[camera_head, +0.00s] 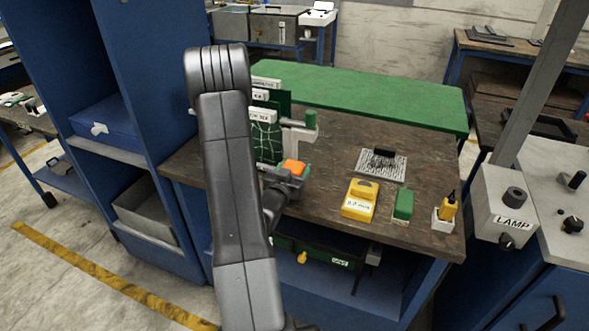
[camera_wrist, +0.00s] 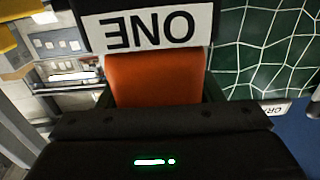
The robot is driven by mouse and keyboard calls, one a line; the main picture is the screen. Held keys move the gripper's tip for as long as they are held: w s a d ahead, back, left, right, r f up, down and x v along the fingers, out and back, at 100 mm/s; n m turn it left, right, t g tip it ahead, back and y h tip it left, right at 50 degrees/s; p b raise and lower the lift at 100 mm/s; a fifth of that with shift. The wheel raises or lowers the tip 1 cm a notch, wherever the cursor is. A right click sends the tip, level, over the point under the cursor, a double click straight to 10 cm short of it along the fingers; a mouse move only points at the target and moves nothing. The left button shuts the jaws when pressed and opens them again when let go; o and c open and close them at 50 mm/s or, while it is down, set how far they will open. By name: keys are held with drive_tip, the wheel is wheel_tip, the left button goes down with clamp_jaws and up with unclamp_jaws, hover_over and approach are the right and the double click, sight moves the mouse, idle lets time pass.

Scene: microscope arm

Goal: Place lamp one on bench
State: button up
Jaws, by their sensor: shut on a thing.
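My gripper (camera_head: 291,178) is shut on an orange block (camera_head: 294,166), which I take to be lamp one. It is held near the left part of the brown bench (camera_head: 325,212), beside a green netted panel (camera_head: 266,140). In the wrist view the orange block (camera_wrist: 155,78) sits between the jaws of my gripper (camera_wrist: 158,95). A white label reading ONE (camera_wrist: 150,28), upside down, on a dark part is just beyond the block. Whether the block touches the bench cannot be told. My arm hides part of the bench's left side.
A LAMP box (camera_head: 510,205) is at right. The bench's front middle is bare.

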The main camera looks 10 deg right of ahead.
drive_tip(key=shift+f+b, duration=0.4)
drive_tip(key=shift+b, duration=0.1)
drive_tip(key=o, duration=1.1)
drive_tip(key=shift+o, duration=0.2)
drive_tip(key=shift+r, duration=0.1)
